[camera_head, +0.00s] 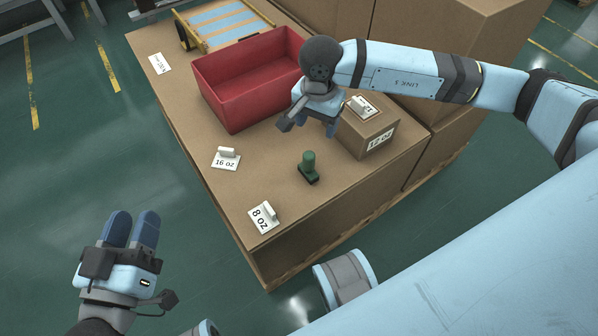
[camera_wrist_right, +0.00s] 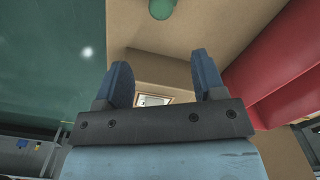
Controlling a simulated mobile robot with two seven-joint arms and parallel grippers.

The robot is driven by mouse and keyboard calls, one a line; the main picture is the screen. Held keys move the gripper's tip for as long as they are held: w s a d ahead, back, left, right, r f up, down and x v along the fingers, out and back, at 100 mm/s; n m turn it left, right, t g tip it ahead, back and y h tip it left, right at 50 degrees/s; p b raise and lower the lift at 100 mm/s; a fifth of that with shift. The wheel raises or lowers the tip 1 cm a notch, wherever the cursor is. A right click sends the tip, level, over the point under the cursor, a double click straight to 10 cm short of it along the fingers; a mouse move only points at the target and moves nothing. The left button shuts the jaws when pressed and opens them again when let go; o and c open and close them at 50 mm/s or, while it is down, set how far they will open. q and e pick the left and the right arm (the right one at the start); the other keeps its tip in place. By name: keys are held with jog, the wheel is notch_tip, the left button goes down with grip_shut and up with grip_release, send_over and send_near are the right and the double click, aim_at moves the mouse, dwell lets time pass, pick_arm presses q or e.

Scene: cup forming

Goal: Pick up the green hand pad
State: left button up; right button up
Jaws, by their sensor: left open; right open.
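The green hand pad (camera_head: 309,168) stands upright on the cardboard table top, with a rounded knob over a dark base. Its knob also shows at the top edge of the right wrist view (camera_wrist_right: 161,9). My right gripper (camera_head: 318,124) is open and empty, above the table between the red bin and the 12 oz box, farther back than the pad. Its two blue fingers (camera_wrist_right: 163,80) are spread in the wrist view, with the pad beyond them and apart from them. My left gripper (camera_head: 132,229) is open and empty, off the table's left side.
A red bin (camera_head: 226,103) stands at the back. A small 12 oz box (camera_head: 357,139) with a white-handled piece on top is right of the pad. White pieces sit by the 16 oz card (camera_head: 225,162) and the 8 oz card (camera_head: 262,222). Table space around the pad is clear.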

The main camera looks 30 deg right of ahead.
aim_at(309, 163)
jog(key=f+b, duration=0.1)
jog(key=f, duration=0.3)
jog(key=a+f+b, duration=0.1)
jog(key=f+b, duration=0.1)
jog(key=f, duration=0.2)
jog(key=s+a+f+b, duration=0.1)
jog(key=f+b, duration=0.1)
jog(key=f, duration=0.2)
jog(key=shift+f, duration=0.6)
pick_arm(q)
jog(key=f, duration=0.1)
jog(key=w+f+m, duration=0.1)
jog(key=f+m, duration=0.1)
jog(key=shift+w+a+f+g, duration=0.15)
jog(key=shift+a+f+g, duration=0.1)
jog(key=shift+f+g, duration=0.15)
pick_arm(e)
jog(key=shift+r, duration=0.1)
jog(key=c, duration=1.1)
